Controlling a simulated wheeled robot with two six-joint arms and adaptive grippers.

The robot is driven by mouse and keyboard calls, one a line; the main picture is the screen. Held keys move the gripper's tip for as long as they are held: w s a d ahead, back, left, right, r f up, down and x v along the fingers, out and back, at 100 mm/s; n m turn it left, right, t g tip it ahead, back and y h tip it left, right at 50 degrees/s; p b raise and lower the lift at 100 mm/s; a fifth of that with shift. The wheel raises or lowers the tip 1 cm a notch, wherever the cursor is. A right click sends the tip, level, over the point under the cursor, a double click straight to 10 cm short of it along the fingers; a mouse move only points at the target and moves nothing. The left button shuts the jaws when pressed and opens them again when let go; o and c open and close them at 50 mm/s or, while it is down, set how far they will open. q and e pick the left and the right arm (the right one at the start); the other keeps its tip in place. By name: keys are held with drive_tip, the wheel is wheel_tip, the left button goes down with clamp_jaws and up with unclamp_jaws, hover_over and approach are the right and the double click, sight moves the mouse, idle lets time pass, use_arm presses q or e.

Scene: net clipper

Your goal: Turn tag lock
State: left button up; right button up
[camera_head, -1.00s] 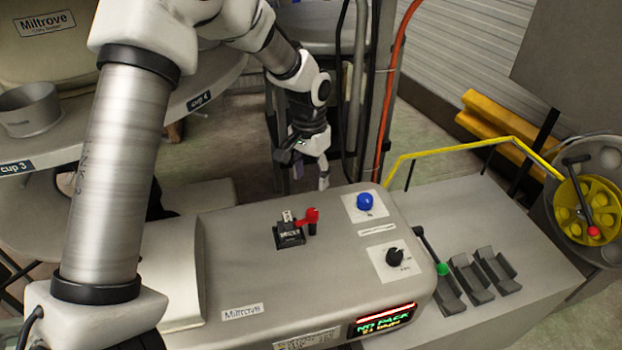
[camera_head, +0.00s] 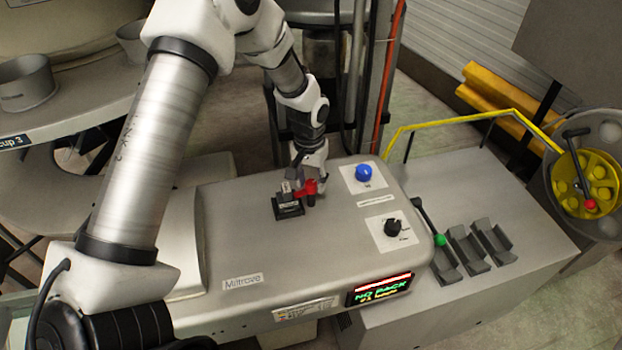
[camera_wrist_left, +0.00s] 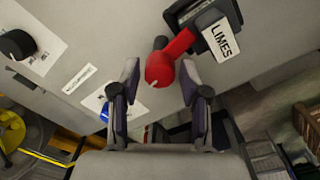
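The tag lock (camera_head: 289,207) is a small black block on top of the grey machine. A red lever with a round red knob (camera_head: 310,186) sticks out from it. In the left wrist view the red knob (camera_wrist_left: 160,68) lies between my fingertips, with a gap on both sides. My right gripper is not in view.
A blue button (camera_head: 363,173) and a black rotary knob (camera_head: 393,228) sit right of the lock. A lit display (camera_head: 381,289) reads NO PACK. A green-tipped lever (camera_head: 440,240) and grey cradles (camera_head: 467,249) stand farther right. The machine top in front of the lock is clear.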

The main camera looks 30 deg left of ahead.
sight(310, 181)
use_arm(q)
clamp_jaws()
drive_tip(key=shift+m, duration=1.3)
drive_tip(key=o, duration=0.6)
unclamp_jaws()
drive_tip(key=shift+c, duration=0.2)
wheel_tip(310, 181, up, 12)
drive_tip(key=shift+a, duration=0.2)
drive_tip(key=shift+w, duration=0.1)
